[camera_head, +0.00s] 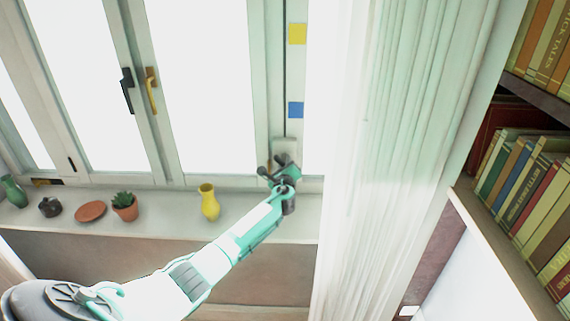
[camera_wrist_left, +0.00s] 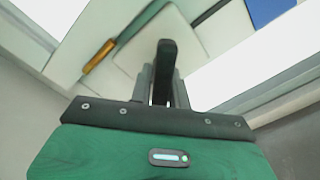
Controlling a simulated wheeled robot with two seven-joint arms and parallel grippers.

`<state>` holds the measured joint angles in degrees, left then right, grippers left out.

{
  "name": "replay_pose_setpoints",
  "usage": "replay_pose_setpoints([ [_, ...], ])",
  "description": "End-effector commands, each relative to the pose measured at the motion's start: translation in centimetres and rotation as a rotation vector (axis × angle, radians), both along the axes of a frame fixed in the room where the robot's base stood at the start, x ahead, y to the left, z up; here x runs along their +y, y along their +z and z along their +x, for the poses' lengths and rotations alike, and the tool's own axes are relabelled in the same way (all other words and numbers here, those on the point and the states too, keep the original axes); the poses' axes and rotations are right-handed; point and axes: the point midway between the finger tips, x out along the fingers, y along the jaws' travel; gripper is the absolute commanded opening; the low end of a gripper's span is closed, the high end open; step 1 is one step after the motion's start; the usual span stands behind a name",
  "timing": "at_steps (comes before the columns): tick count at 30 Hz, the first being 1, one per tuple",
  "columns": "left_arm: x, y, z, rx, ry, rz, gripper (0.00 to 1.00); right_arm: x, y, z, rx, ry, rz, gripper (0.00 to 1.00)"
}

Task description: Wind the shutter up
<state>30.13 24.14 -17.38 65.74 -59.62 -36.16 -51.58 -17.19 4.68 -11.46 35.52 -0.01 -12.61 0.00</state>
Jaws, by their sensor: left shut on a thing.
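A pale winder box (camera_head: 285,145) sits low on the window frame, under a thin dark vertical line (camera_head: 285,70). In the left wrist view the pale box (camera_wrist_left: 140,52) lies just beyond my fingers. My left gripper (camera_head: 277,168) is at the box's lower edge. It is shut on a dark, upright piece (camera_wrist_left: 163,62), which looks like a handle. A golden-brown grip (camera_wrist_left: 98,57) on a dark green rod lies left of my fingers; I cannot tell how it joins the dark piece. No shutter slats can be made out. My right gripper is not in view.
Yellow (camera_head: 297,34) and blue (camera_head: 295,110) squares mark the frame. A curtain (camera_head: 400,130) and bookshelves (camera_head: 465,190) bound the right.

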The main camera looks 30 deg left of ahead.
Motion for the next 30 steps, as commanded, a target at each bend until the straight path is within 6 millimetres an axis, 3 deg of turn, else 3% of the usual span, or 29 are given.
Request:
replay_pose_setpoints([
  [3, -0.1, -0.4, -0.1, 0.005, -0.002, -0.002, 0.00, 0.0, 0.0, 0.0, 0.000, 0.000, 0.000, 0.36],
  [4, -0.1, -0.4, -0.1, 0.005, -0.002, -0.002, 0.20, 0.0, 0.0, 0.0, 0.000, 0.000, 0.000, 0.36],
  [7, -0.1, -0.3, -0.1, 0.004, -0.001, -0.002, 0.39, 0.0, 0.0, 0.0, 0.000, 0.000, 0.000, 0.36],
  [20, -0.5, -0.2, -0.6, 0.001, -0.002, 0.000, 0.39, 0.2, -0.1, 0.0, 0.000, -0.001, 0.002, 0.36],
  [30, -3.1, -0.3, -5.1, 0.001, -0.003, -0.002, 0.39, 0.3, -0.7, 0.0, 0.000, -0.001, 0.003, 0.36],
])
